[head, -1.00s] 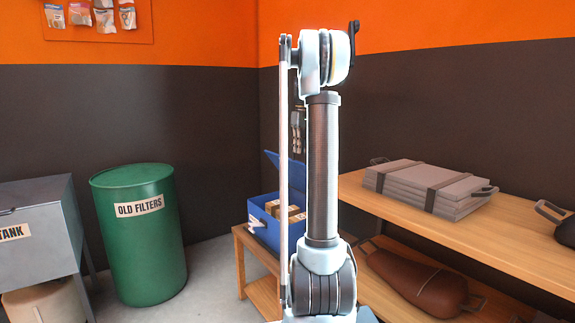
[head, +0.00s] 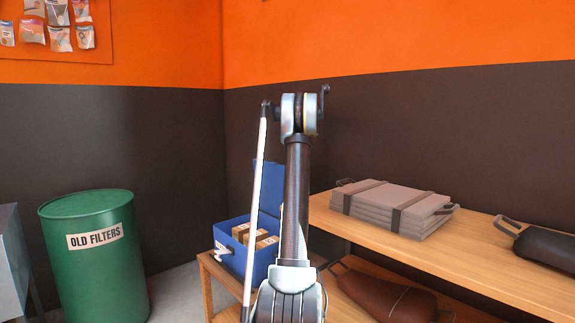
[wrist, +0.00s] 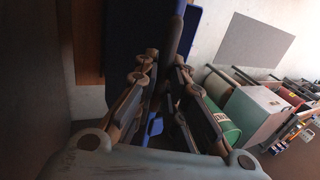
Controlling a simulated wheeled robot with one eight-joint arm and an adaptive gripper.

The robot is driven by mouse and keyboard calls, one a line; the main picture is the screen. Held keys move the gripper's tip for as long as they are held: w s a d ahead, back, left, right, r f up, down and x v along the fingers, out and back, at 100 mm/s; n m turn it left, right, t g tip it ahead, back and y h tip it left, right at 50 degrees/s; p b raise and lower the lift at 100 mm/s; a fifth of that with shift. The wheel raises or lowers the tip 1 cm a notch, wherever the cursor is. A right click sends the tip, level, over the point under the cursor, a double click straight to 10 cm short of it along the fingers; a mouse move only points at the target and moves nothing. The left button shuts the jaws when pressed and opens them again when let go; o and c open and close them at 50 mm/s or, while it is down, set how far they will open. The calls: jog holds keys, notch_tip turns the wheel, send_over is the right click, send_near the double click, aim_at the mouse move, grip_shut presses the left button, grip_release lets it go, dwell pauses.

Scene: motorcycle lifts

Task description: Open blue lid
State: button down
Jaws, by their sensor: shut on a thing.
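The blue lid (head: 268,186) stands raised at the back of the blue box (head: 262,266) in the head view. Its right part is hidden behind my arm. The box is open at the top, with several small brown cartons inside. In the wrist view, my gripper (wrist: 163,72) has its fingers on either side of a dark bar beside a blue panel (wrist: 133,25), which seems to be the lid. It is shut on that part; the exact contact is dark and hard to make out. In the head view my gripper cannot be made out.
The box stands on a low wooden bench (head: 207,262). To the right is a wooden shelf (head: 480,262) with a strapped grey stack (head: 395,208) on it and a brown bag (head: 385,295) below. A green drum (head: 95,270) stands at left. Bare floor lies between drum and bench.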

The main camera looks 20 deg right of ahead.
jog(key=shift+w+d+r+y, duration=0.15)
jog(key=shift+d+y, duration=0.1)
jog(key=shift+d, duration=0.4)
jog(key=shift+w+d+r+y, duration=0.1)
jog(key=shift+d+y, duration=0.15)
jog(key=shift+d, duration=0.35)
jog(key=c, duration=1.7)
grip_release()
jog(key=shift+s+r, duration=0.1)
jog(key=shift+r, duration=0.05)
jog(key=shift+o, duration=0.2)
jog(key=v, duration=0.7)
jog(key=shift+w, duration=0.3)
jog(key=shift+s, duration=0.1)
